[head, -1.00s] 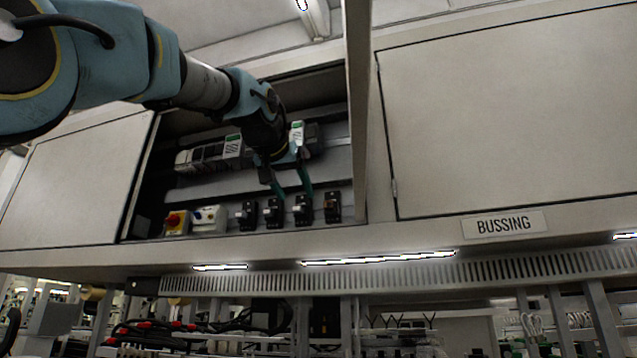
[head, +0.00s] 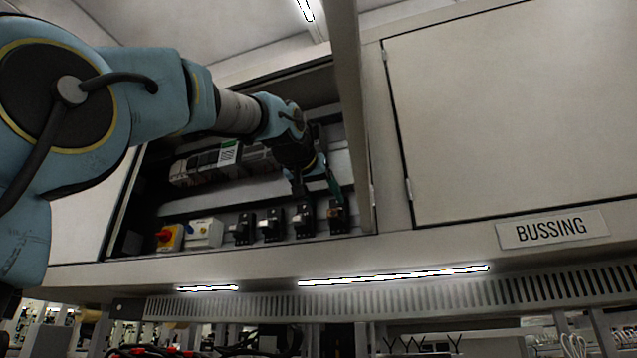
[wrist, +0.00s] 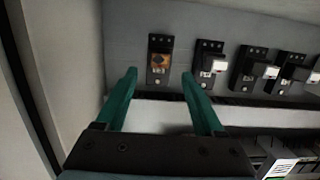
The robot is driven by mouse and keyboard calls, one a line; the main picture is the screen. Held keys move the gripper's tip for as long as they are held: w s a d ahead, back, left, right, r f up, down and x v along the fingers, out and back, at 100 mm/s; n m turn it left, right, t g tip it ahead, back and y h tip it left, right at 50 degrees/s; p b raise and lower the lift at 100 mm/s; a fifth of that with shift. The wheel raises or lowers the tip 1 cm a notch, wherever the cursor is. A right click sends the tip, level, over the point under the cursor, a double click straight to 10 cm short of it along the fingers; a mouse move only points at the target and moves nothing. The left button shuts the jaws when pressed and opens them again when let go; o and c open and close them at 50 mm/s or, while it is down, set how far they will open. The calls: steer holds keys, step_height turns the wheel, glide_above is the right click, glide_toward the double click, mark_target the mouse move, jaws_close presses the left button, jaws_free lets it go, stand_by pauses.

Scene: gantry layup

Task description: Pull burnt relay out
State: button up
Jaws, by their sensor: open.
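The burnt relay (head: 338,216) is the rightmost black unit in the lower row inside the open cabinet. In the wrist view the burnt relay (wrist: 159,62) has a brown-orange scorched face, unlike the white-fronted relays beside it. My gripper (head: 318,194) is inside the cabinet, just above the right end of the row. In the wrist view my gripper (wrist: 160,76) is open and empty, its two green fingers spread. The burnt relay shows between and beyond the fingertips, and no contact is visible.
Similar black relays (head: 270,226) stand in line to the left, then a white unit (head: 204,233) and a red-and-yellow switch (head: 168,237). A grey module row (head: 205,165) runs above. The cabinet's side wall (wrist: 75,60) is close to one finger. A BUSSING label (head: 553,229) is right.

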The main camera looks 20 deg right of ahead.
mark_target(332, 211)
steer(key=p+x, duration=0.2)
steer(key=x, duration=0.4)
steer(key=shift+r, duration=0.1)
jaws_close()
stand_by(0.9)
